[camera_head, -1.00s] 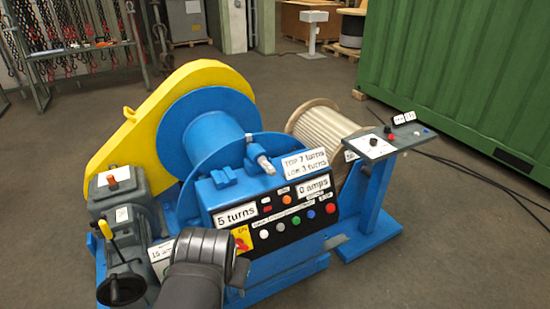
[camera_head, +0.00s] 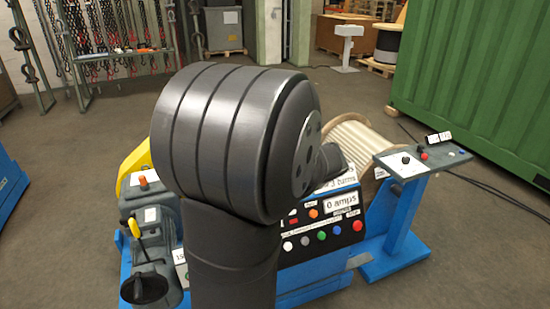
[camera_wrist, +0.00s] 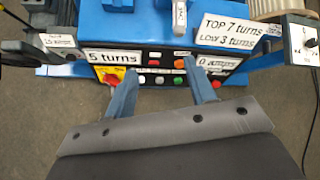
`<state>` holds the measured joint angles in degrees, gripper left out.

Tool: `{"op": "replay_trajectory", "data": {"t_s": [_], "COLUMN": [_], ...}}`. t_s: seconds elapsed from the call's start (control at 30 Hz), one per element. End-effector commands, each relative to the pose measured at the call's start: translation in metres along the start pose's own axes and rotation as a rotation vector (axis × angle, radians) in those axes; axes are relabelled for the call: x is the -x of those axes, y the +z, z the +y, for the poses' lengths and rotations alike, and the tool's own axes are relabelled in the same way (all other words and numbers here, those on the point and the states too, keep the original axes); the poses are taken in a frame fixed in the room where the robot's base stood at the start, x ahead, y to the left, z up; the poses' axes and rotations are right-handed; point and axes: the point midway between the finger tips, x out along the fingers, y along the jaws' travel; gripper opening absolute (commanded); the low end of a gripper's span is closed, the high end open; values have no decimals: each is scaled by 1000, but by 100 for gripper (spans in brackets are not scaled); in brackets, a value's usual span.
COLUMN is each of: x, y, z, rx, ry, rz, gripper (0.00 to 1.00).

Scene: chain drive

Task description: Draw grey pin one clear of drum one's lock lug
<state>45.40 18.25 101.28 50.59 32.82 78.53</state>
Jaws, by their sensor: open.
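The grey pin (camera_wrist: 180,14) shows at the top edge of the wrist view, upright in the picture with a label on its side. Its upper part is cut off by the frame, and I cannot see how it sits in the lock lug. My gripper (camera_wrist: 159,66) has its two blue fingers spread apart and empty. They point towards the control panel, below the pin in the picture and apart from it. In the head view my arm hides the pin, the blue drum and my gripper.
The winch's control panel (camera_wrist: 150,62) has several buttons and a "5 turns" display. A yellow-handled lever (camera_head: 134,228) stands at the left. A pale rope reel (camera_head: 362,145) and a blue pedestal with a grey console (camera_head: 425,158) stand at the right. A green container (camera_head: 480,80) stands behind.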

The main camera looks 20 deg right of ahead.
Motion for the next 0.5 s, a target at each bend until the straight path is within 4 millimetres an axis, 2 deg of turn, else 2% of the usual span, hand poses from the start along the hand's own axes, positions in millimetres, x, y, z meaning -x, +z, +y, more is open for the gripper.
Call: {"op": "replay_trajectory", "data": {"t_s": [0.1, 0.2, 0.37, 0.5], "x": [-18, -24, -32, -49], "y": [-11, -15, -16, -16], "z": [-23, -33, -36, -36], "rx": [-150, -220, -246, -245], "ry": [-24, -34, -38, -36], "rz": [-8, -13, -16, -15], "gripper": [50, 50, 50, 50]}}
